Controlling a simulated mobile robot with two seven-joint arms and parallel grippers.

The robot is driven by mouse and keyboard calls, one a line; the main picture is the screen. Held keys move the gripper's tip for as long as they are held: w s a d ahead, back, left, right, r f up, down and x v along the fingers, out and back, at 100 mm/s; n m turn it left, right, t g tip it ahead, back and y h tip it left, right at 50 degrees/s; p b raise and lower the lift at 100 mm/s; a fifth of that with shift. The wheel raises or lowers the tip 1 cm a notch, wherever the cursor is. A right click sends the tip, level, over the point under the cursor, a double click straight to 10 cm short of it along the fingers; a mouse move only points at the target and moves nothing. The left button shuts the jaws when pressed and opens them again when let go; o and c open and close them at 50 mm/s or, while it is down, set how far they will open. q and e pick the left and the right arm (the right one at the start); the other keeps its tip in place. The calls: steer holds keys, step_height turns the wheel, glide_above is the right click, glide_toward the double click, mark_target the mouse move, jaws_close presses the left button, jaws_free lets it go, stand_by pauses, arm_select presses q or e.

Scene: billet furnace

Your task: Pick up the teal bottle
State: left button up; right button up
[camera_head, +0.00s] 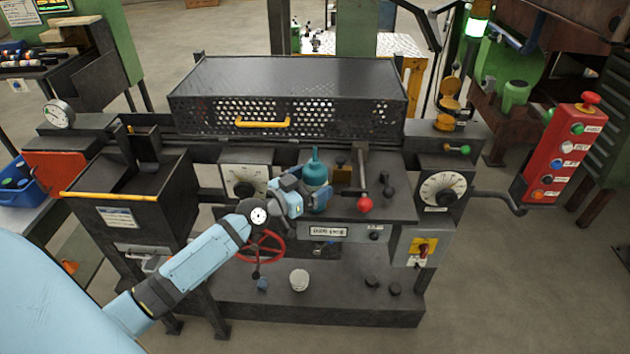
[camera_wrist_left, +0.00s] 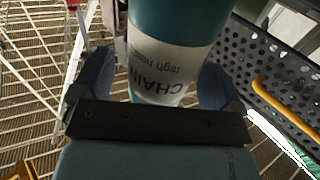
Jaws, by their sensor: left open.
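The teal bottle (camera_head: 315,171) stands upright on the dark machine top in the middle of the head view, with its spout upward. My left gripper (camera_head: 308,196) reaches it from the left, with its fingers around the bottle's lower body. In the left wrist view the bottle (camera_wrist_left: 165,60), with a pale label, sits between the two dark blue fingers of the gripper (camera_wrist_left: 152,85). The jaws are open, one finger on each side of the bottle. The fingers hide part of the bottle's base. My right gripper is not in view.
A red-knobbed lever (camera_head: 364,204) stands just right of the bottle. A perforated black guard box (camera_head: 290,90) with a yellow handle is behind it. A red handwheel (camera_head: 262,247) is below my left wrist. A black bin (camera_head: 140,205) stands at the left.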

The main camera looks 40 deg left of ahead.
arm_select(q)
steer(key=shift+w+d, duration=0.2)
steer(key=shift+w, duration=0.45)
steer(key=c, duration=1.1)
steer(key=shift+c, duration=0.2)
